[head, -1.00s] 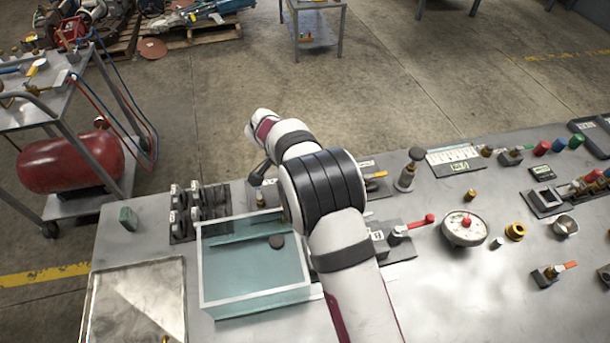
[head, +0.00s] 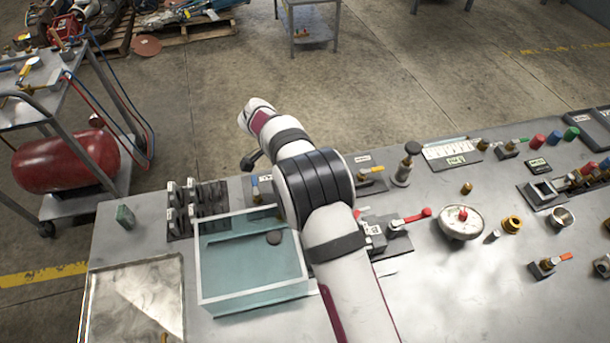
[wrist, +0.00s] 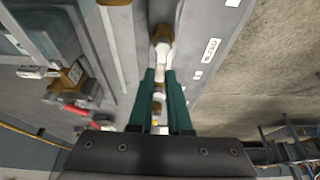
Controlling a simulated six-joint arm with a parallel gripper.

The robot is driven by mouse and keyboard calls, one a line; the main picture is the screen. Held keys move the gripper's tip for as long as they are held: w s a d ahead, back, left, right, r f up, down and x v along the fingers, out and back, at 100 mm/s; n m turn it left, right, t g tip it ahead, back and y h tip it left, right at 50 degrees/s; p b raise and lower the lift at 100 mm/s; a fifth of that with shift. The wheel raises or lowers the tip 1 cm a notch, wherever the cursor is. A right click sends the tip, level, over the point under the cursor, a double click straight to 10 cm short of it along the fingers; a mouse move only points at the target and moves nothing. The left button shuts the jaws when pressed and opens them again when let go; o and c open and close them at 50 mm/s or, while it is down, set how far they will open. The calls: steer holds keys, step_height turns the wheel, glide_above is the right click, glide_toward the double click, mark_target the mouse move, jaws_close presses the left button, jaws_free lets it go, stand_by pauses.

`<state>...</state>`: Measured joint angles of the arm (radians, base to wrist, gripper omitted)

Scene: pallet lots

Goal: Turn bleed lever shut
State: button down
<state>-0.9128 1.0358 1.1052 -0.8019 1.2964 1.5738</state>
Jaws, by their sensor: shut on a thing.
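In the wrist view, my gripper (wrist: 161,103) has its two green fingers closed on a small brass and pale piece, which I take to be the bleed lever (wrist: 158,97). Just beyond the fingertips is a brass valve body (wrist: 161,33) with a pale metal part. A white label plate (wrist: 210,50) lies to its right, its lettering too small to read surely. In the head view, my arm covers the gripper and the held piece.
A red-handled valve (head: 405,220) stands right of my arm, a yellow-levered valve (head: 371,174) behind it.

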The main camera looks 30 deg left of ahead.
steer(key=shift+s, duration=0.1)
steer(key=c, duration=0.8)
jaws_free()
steer(key=shift+c, duration=0.2)
steer(key=v, duration=1.5)
steer(key=shift+r, duration=0.4)
